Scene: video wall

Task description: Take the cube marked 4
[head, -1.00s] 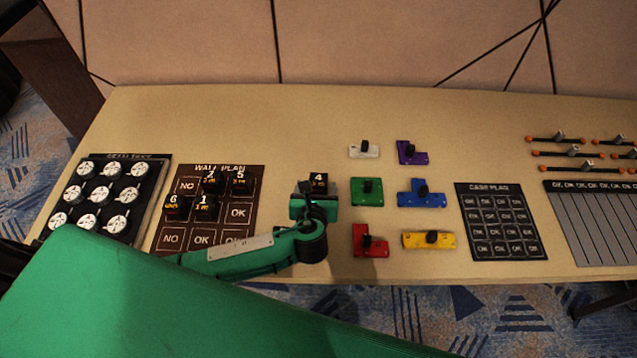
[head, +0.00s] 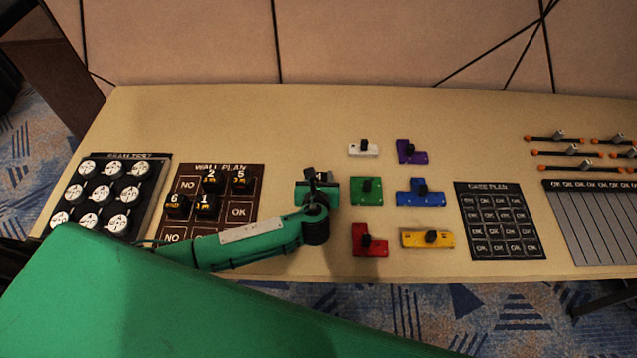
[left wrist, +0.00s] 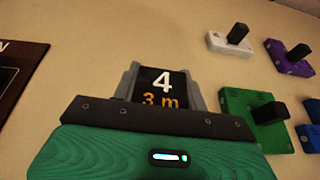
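The cube marked 4 (left wrist: 162,84) is black, with a white 4 and an orange "3 m" on its top face. In the left wrist view it fills the space between the two grey fingers of my left gripper (left wrist: 165,90), with no bare table showing between them. My left gripper looks shut on it. In the head view the cube (head: 319,176) is mostly hidden by my left gripper (head: 320,180), left of the green block. Whether it is off the table does not show. My right gripper is not in view.
The wall plan board (head: 221,234) with several numbered cubes lies left of my gripper. Close on the right are a green block (head: 367,191) and other coloured knobbed blocks. The case plan board (head: 500,248) is farther right. Bare table lies behind the gripper.

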